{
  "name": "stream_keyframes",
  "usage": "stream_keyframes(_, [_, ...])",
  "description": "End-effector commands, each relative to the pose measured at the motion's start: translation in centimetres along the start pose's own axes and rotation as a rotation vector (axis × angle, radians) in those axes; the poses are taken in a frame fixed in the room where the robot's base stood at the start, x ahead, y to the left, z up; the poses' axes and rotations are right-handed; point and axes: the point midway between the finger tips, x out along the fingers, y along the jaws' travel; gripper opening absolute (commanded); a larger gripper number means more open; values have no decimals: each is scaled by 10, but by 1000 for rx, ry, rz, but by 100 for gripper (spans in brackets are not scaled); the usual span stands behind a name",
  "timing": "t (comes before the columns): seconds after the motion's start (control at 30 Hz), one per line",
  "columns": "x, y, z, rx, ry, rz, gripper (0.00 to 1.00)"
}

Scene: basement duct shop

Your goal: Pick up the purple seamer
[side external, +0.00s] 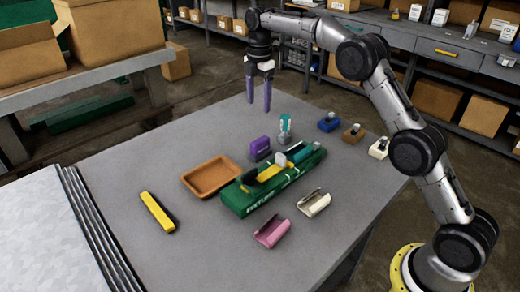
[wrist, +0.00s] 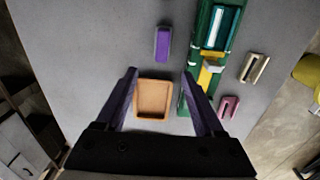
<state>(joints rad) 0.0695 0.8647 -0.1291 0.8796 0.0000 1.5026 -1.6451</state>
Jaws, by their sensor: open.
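My gripper (side external: 258,98) is open and empty, pointing down, raised well above the far part of the table. In the wrist view its two purple fingers (wrist: 159,74) are spread apart, with table and tray visible between them. Nothing touches the seamer that I can see.
The green box (side external: 243,206) holds yellow, black and teal pieces. An orange tray (side external: 210,178) lies left of it. A teal-topped tool (side external: 285,128) stands close behind the seamer. Pink (side external: 271,232) and cream (side external: 314,203) pieces lie in front; a yellow bar (side external: 157,212) lies left.

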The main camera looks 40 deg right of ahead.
Motion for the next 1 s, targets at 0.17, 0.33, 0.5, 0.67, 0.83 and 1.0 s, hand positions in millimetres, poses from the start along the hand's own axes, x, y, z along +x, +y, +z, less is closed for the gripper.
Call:
stream_keyframes(0.17, [25,-1,2,4,2,-28,70])
stream_keyframes(0.33, [55,-2,2,4,2,-30,70])
stream_keyframes(0.5, [84,-3,2,4,2,-28,70])
stream_keyframes(0.67, [98,-3,2,4,2,-24,70])
stream_keyframes(0.83, [111,-4,2,5,2,-26,70])
stream_keyframes(1.0, [136,-5,4,4,2,-27,70])
